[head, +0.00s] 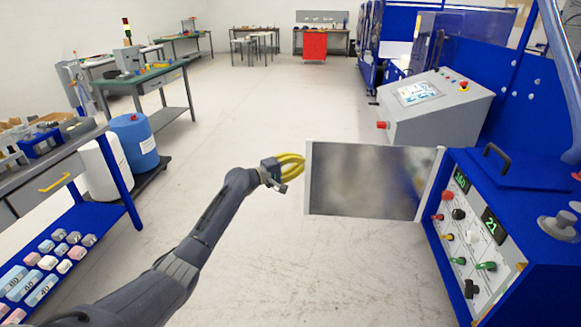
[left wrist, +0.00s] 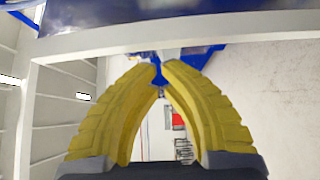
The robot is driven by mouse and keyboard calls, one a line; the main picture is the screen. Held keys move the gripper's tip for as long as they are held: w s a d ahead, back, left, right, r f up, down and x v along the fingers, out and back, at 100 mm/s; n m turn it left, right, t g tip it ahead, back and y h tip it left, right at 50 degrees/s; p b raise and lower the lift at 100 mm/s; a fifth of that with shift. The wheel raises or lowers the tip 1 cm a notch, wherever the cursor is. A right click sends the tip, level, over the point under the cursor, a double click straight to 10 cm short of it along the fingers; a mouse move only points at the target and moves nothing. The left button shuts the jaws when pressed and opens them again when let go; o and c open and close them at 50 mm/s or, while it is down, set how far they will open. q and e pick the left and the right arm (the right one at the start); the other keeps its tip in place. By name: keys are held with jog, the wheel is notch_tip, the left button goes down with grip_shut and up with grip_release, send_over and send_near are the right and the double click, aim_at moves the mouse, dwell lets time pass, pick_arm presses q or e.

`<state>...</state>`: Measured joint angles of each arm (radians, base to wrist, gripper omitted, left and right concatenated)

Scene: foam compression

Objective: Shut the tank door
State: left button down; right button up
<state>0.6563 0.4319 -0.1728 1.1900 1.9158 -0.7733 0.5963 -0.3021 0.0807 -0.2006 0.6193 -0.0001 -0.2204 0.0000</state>
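The tank door (head: 372,182) is a grey, glassy panel with white frame strips. It stands open, sticking out to the left from the front corner of the blue tank cabinet (head: 540,250). My left gripper (head: 300,168) is at the door's free left edge, its yellow fingers partly behind the frame strip. In the left wrist view, the fingers (left wrist: 161,68) curve together and their tips almost meet just below the white door frame (left wrist: 200,33). I see nothing held between them, and cannot tell whether they touch the frame. My right gripper is not in view.
The cabinet front has knobs and green displays (head: 462,180). A grey console (head: 435,110) stands behind the door. A blue drum (head: 135,142) and a shelf with small boxes (head: 50,262) are at the left. The floor (head: 330,270) in front of the door is clear.

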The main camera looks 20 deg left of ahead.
pick_arm(q)
jog(key=shift+s+d, duration=0.35)
jog(key=shift+d, duration=0.4)
jog(key=shift+s+d, duration=0.3)
jog(key=shift+d, duration=0.4)
